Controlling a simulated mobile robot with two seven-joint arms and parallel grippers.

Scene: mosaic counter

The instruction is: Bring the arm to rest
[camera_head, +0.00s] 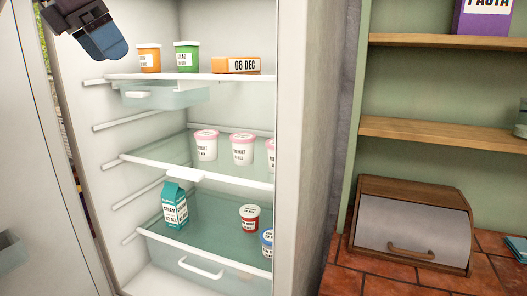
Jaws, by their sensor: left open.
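My left gripper (103,43) shows at the top left, in front of the open fridge's upper left part. It is open, and nothing shows between its fingers. It is apart from the top shelf (200,77) and from the tubs on it. Most of the left arm lies outside the view. My right gripper is not in the view.
The top shelf bears an orange tub (149,58), a green tub (187,57) and an orange box (236,65). Pink-lidded tubs (206,145) stand below. A teal carton (174,205) stands lower. The fridge door (35,150) is at left, a bread box (411,225) at right.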

